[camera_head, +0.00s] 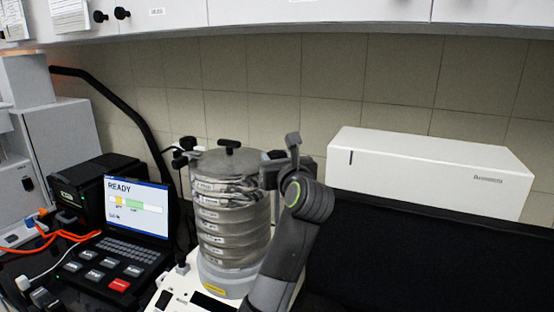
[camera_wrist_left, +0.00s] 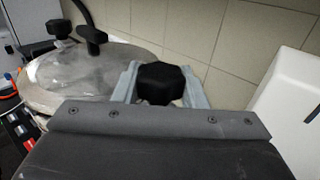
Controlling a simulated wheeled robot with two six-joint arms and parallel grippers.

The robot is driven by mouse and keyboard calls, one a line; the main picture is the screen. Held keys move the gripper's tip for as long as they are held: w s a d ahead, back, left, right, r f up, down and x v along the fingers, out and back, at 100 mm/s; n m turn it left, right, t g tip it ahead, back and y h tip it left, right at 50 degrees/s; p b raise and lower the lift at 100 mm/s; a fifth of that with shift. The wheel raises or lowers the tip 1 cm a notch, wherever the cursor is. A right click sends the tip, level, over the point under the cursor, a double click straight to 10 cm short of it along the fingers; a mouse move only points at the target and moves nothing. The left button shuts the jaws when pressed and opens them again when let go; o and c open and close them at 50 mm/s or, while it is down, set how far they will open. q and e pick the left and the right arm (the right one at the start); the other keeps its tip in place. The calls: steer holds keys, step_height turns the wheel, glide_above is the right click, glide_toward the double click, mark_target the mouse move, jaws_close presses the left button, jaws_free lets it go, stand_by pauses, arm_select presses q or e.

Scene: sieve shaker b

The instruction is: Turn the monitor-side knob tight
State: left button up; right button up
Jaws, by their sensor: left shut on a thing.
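The sieve stack (camera_head: 233,212) stands upright on the shaker, with a round lid and a black centre handle (camera_head: 229,146). A black knob (camera_head: 187,143) is on its left, on the side of the screen; it also shows at the upper left of the left wrist view (camera_wrist_left: 58,28). My left gripper (camera_head: 282,160) is at the stack's right side, away from the screen. It is shut on another black knob (camera_wrist_left: 161,82), which sits between its grey fingers. In the head view this knob is mostly hidden by the gripper. My right gripper is out of view.
The monitor (camera_head: 137,207) reads READY, with a button panel (camera_head: 104,270) below it. A long white box (camera_head: 430,170) stands at the back right. Orange cables (camera_head: 40,242) lie at the far left. White cabinets (camera_head: 320,12) hang above.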

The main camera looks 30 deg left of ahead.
arm_select(q)
steer(key=shift+f+n+g+y+b, duration=0.1)
steer(key=shift+n+g+y+b, duration=0.4)
steer(key=shift+n+g+y, duration=0.8)
steer(key=shift+n+g, duration=0.1)
steer(key=shift+g, duration=0.3)
steer(key=o, duration=1)
steer(key=b+v, duration=1.1)
steer(key=v, duration=0.6)
steer(key=shift+d+b, duration=0.15)
steer(key=shift+b, duration=0.25)
